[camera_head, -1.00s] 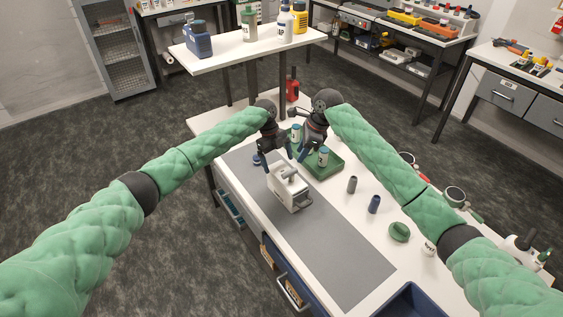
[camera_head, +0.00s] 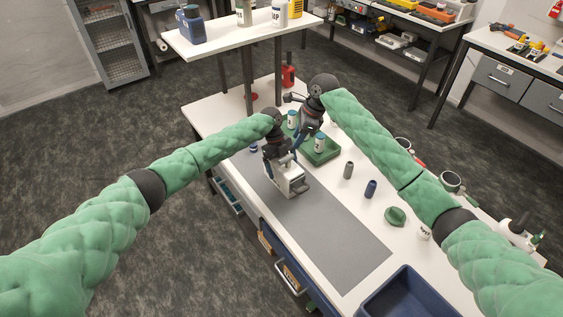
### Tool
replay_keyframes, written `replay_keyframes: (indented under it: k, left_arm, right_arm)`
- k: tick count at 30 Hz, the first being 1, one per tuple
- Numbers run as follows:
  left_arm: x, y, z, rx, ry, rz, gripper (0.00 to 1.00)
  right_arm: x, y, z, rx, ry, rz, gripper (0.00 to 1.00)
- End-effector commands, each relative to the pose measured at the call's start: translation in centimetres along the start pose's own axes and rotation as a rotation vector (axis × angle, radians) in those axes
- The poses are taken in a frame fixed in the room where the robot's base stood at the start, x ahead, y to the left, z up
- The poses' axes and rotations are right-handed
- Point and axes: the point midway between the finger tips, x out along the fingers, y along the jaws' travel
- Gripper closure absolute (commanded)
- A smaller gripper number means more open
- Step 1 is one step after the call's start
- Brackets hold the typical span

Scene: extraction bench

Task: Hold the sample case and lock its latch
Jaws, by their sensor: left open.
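The sample case (camera_head: 294,185) is a small white box standing on the grey mat. A grey latch-like part shows at its right side; whether it is locked is too small to tell. My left gripper (camera_head: 280,163) is open, pointing down at the top of the case, with its fingers around or just beside the handle; I cannot tell whether they touch it. The gripper hides part of the case top. My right gripper (camera_head: 299,140) is above and behind the case, near the green tray, apart from the case. Its finger opening is too small to make out.
A blue bin (camera_head: 408,296) is at the front right. The grey mat (camera_head: 335,240) is clear in front.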

Motion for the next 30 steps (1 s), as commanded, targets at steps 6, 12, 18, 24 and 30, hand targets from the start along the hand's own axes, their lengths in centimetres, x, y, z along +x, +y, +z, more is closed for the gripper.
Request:
replay_keyframes:
  k: [6,12,18,24,30]
  left_arm:
    - [0.01,0.0,0.0,0.0,0.0,0.0,0.07]
    - [-0.01,0.0,0.0,0.0,0.0,0.0,0.47]
    - [-0.02,0.0,0.01,0.0,0.0,0.0,0.67]
    - [-0.03,0.0,0.01,0.0,0.0,0.0,0.67]
    - [-0.04,0.0,0.01,0.0,0.0,0.0,0.67]
  right_arm:
    - [0.0,0.0,0.0,0.0,0.0,0.0,0.64]
    - [0.0,0.0,0.0,0.0,0.0,0.0,0.64]
    - [0.0,0.0,0.0,0.0,0.0,0.0,0.64]
    - [0.0,0.0,0.0,0.0,0.0,0.0,0.64]
    - [0.0,0.0,0.0,0.0,0.0,0.0,0.64]
